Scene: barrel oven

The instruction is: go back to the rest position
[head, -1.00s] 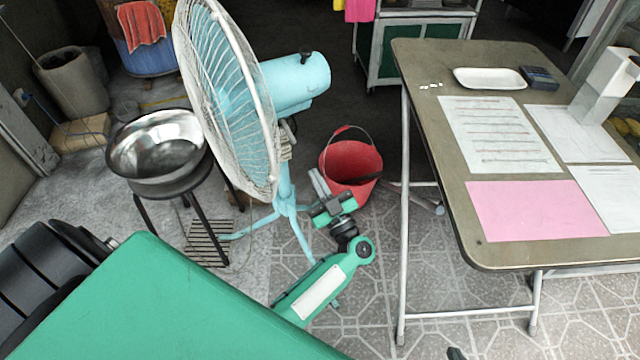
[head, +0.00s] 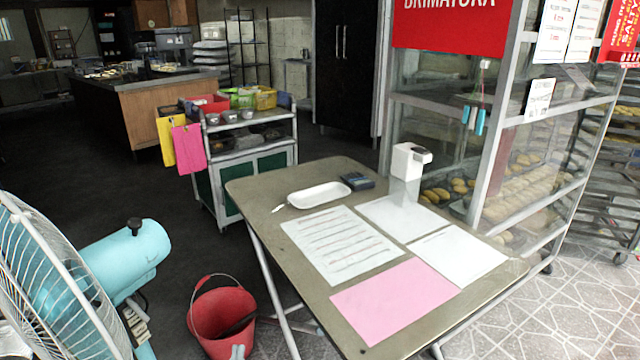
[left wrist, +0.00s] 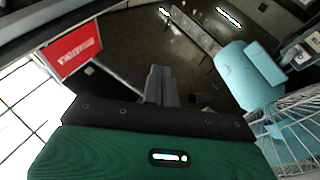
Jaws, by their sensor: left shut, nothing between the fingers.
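My left gripper (left wrist: 160,85) shows in the left wrist view as two grey fingers, shut and empty, pointing out over the dark floor. In the head view only its grey tip (head: 238,352) shows at the bottom edge, in front of the red bucket (head: 222,318). The rest of my left arm is out of the head view. My right gripper is in neither view.
The blue fan (head: 120,262) stands close at left; it also shows in the left wrist view (left wrist: 245,75). The folding table (head: 262,200) with papers stands at right, before a glass bread case (head: 440,120). A trolley (head: 250,155) stands behind. Dark floor lies open between.

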